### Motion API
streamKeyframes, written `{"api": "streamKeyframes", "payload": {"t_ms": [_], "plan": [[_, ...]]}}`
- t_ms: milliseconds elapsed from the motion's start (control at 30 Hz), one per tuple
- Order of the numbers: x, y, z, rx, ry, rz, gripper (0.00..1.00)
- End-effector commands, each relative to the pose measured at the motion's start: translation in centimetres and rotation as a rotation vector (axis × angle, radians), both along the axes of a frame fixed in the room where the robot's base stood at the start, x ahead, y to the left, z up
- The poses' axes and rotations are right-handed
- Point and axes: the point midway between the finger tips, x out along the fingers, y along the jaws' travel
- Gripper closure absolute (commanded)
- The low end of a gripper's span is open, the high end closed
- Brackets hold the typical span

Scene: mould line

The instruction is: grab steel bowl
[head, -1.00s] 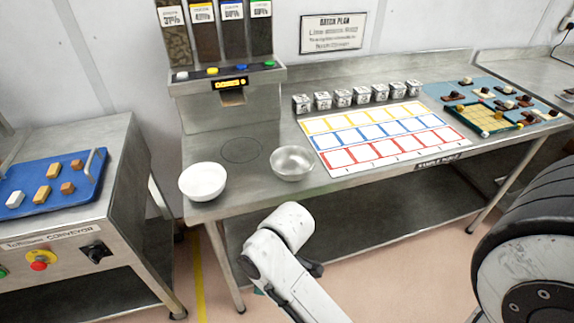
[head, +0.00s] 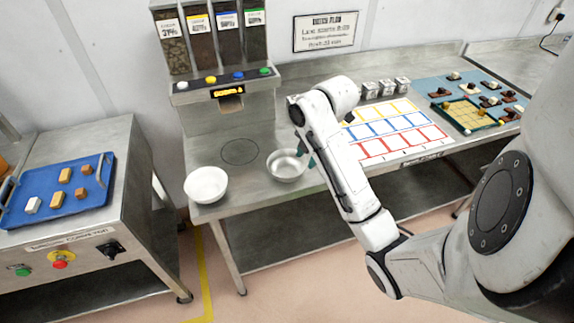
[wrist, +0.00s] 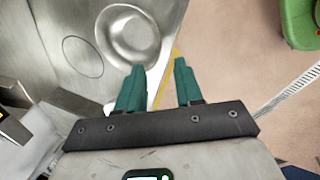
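The steel bowl (head: 284,168) stands upright on the steel bench, near its front edge. In the wrist view the steel bowl (wrist: 128,36) lies beyond the fingertips, toward the upper left. My gripper (head: 305,149) has teal fingers and hangs just right of and above the bowl in the head view. In the wrist view my gripper (wrist: 157,68) is open, its fingers apart with nothing held between them. It appears clear of the bowl. My arm hides part of the bench to the right of the bowl.
A white bowl (head: 206,185) stands left of the steel bowl. A dispenser (head: 226,100) rises behind, with a marked circle (head: 240,151) on the bench before it. The coloured sample grid (head: 400,128) lies right. A blue tray (head: 57,190) sits on the conveyor.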

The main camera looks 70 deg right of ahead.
Motion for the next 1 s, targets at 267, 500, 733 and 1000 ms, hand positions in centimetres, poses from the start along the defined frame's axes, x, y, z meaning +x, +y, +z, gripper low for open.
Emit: {"api": "streamKeyframes", "payload": {"t_ms": [267,500,733,1000], "plan": [[0.6,-0.2,-2.7,0.000,0.002,0.008,0.64],[1.0,-0.6,-5.0,-0.001,0.003,0.005,0.64],[1.2,-0.7,-5.5,-0.001,0.003,0.003,0.64],[1.5,-1.1,-7.0,-0.002,0.002,0.002,0.64]]}}
